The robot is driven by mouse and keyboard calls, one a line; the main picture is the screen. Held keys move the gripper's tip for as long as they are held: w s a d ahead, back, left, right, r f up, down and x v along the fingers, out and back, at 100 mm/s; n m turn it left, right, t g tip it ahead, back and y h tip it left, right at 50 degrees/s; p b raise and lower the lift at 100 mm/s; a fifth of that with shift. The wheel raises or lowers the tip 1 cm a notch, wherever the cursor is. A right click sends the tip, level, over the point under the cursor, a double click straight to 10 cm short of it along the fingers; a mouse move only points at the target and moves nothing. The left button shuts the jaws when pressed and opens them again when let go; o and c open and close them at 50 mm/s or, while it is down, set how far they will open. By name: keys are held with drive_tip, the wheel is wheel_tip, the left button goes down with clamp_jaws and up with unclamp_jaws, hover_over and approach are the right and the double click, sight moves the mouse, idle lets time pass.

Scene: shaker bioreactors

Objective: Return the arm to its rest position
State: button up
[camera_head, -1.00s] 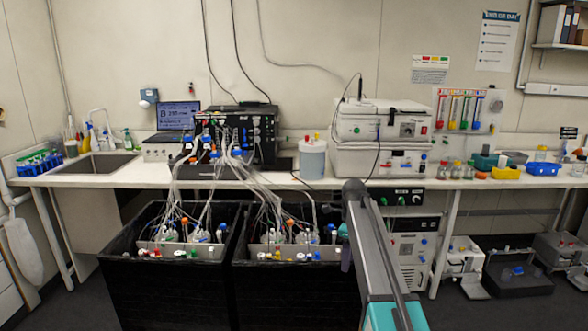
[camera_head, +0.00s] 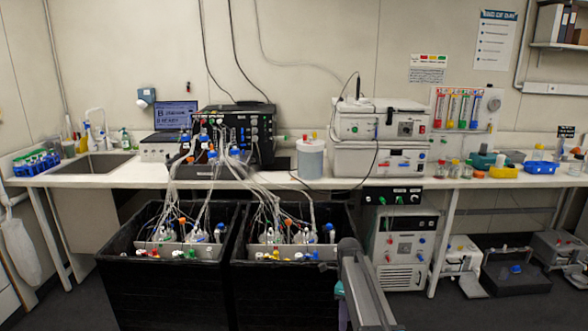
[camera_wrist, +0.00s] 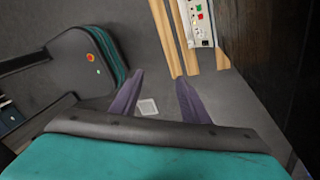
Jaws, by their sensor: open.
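My gripper (camera_wrist: 157,95) shows in the wrist view with its two purple-grey fingers apart and nothing between them. It points down toward the grey floor, where a small pale square (camera_wrist: 148,107) lies beyond the fingers. In the head view my grey arm link (camera_head: 362,285) rises from the bottom edge, in front of the right black bin.
Two black bins (camera_head: 165,295) with tubed bottles stand before the white bench (camera_head: 120,180). A dark wall (camera_wrist: 275,60) is close on the right in the wrist view. Wooden strips (camera_wrist: 181,30) and a white panel with buttons (camera_wrist: 199,18) are near the top.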

drive_tip(key=s+f+n+g, duration=0.3)
drive_tip(key=s+f+n, duration=0.1)
drive_tip(key=s+f, duration=1.7)
drive_tip(key=s+f+n, duration=0.3)
drive_tip(key=s+n, duration=0.6)
drive_tip(key=s, duration=0.3)
drive_tip(key=s+f+n, duration=0.4)
drive_tip(key=s+n, duration=0.6)
drive_tip(key=s, duration=0.2)
drive_tip(key=shift+s+a+f, duration=0.15)
drive_tip(key=shift+s+a, duration=0.05)
drive_tip(key=shift+s, duration=0.15)
drive_tip(key=shift+c, duration=0.5)
